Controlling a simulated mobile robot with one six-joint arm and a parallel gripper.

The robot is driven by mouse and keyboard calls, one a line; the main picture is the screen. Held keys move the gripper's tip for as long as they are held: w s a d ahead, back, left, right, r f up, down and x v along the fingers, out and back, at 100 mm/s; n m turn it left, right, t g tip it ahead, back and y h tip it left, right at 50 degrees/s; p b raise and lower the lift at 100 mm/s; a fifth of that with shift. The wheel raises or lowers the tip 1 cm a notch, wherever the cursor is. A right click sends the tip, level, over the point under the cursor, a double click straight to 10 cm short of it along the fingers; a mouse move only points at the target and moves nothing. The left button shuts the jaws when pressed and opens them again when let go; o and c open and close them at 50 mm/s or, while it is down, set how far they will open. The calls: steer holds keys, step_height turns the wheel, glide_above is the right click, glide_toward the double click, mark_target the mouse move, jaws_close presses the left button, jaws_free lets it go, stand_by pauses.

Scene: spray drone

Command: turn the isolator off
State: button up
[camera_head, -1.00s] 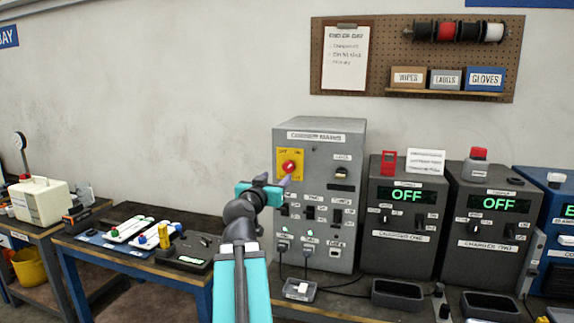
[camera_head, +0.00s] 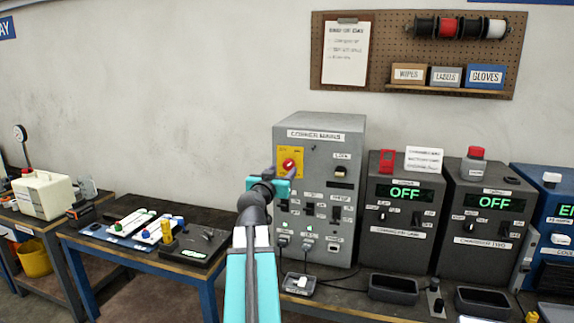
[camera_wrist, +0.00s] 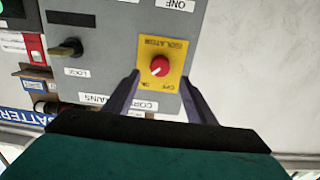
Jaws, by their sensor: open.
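The isolator is a red round knob (camera_head: 289,166) on a yellow plate (camera_head: 283,155) at the upper left of the grey mains cabinet (camera_head: 345,205). In the wrist view the red knob (camera_wrist: 159,67) lies beyond and between my two fingertips, on its yellow plate (camera_wrist: 172,44) with lettering. The picture there is turned upside down. My gripper (camera_head: 281,171) is open and empty, close in front of the cabinet by the knob. In the wrist view my gripper (camera_wrist: 161,78) shows two dark fingers apart, one on each side of the plate. I cannot tell whether they touch anything.
Two chargers (camera_head: 406,215) reading OFF stand right of the cabinet. A lock switch (camera_wrist: 66,48) sits beside the isolator plate. A low blue-framed table (camera_head: 150,262) with several tools is at left. A pegboard (camera_head: 480,60) hangs above.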

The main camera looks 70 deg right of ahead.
mark_target(288, 165)
steer(key=shift+w+d+p, duration=0.2)
steer(key=shift+d+p, duration=0.65)
steer(key=shift+d, duration=2.35)
steer(key=c, duration=1)
